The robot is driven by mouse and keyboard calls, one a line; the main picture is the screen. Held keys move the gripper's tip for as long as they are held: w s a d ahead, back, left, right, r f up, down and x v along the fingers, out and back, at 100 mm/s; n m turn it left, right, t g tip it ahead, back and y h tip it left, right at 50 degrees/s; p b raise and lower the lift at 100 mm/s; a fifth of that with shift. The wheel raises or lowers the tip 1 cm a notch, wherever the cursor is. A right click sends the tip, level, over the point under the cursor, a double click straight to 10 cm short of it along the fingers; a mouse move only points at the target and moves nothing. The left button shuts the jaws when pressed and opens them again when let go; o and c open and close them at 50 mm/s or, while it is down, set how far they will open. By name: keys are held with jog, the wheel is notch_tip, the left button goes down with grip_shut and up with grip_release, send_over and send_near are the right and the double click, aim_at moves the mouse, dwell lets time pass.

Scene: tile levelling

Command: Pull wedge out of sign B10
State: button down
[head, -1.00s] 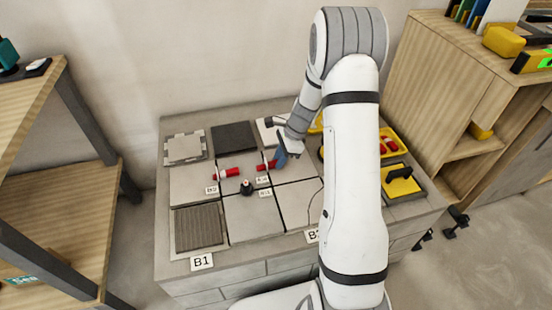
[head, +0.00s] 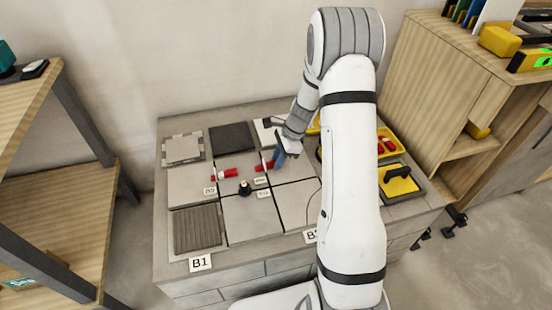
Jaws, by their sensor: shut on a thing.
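My gripper (head: 277,161) is over the tiled bench top, low at the middle of the tiles. It is shut on a red wedge (head: 263,166), which lies along the joint between two tiles; the jaws hide part of it. A second red wedge (head: 225,174) lies to the left on the joint there. Small white signs stand in front of the wedges: one (head: 260,181) just below the held wedge, another (head: 264,194) lower. Their print is too small to read surely, so I cannot tell which is B10.
A small black knob (head: 244,188) stands between the light tiles. A ribbed tile (head: 198,229) lies front left, a dark tile (head: 232,137) behind. Sign B1 (head: 201,263) is on the front edge.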

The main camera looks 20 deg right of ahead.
aim_at(290, 163)
jog(key=shift+d, duration=0.7)
jog(key=shift+d+r+p, duration=0.1)
jog(key=shift+d+p, duration=0.7)
jog(key=shift+d, duration=1.3)
jog(key=shift+r+p, duration=2.45)
jog(key=shift+r, duration=0.55)
